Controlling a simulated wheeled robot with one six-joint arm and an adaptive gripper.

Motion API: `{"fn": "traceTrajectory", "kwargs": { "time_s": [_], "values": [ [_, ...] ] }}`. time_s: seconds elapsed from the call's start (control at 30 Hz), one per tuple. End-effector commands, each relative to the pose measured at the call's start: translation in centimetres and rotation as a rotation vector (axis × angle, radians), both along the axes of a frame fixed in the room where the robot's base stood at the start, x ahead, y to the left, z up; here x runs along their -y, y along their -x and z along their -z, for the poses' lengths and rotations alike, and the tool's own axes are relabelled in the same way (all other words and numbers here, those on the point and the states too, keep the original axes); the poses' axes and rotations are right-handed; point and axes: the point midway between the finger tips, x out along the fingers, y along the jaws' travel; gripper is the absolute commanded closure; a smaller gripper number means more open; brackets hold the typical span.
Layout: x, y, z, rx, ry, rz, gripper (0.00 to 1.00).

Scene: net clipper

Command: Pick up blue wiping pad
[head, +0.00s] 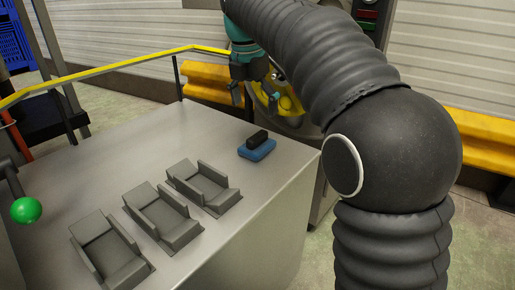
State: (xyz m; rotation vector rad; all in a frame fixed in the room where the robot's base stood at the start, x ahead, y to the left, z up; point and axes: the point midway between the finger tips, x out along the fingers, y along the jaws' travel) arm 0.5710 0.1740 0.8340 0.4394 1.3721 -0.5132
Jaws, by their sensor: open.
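The blue wiping pad (259,150) lies flat on the grey table near its far right edge. A black block-like grip (257,138) sits on top of it. My gripper (256,98) is teal with dark fingers and hangs above and beyond the pad in the head view, apart from it. Its fingers are spread and nothing shows between them. My black arm covers the right side of the view.
Three grey holders (160,215) stand in a row on the table (225,240). A green ball-topped knob (26,210) is at the left edge. A yellow railing (130,65) runs behind the table. The table surface left of the pad is clear.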

Motion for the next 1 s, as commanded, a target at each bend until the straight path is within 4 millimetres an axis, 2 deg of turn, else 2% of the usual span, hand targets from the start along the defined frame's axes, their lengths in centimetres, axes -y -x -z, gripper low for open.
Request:
{"fn": "traceTrajectory", "kwargs": {
  "time_s": [0.03,0.2,0.47,0.8,1.0],
  "values": [
    [0.1,-0.1,1.3,-0.003,0.0,0.001,0.03],
    [0.3,-0.4,3.7,-0.001,0.0,0.002,0.03],
    [0.5,-0.5,5.2,-0.001,-0.001,0.002,0.03],
    [0.7,-0.5,9.4,0.0,0.0,0.003,0.03],
    [0.7,-0.5,9.8,0.001,-0.002,0.003,0.03]
  ]
}}
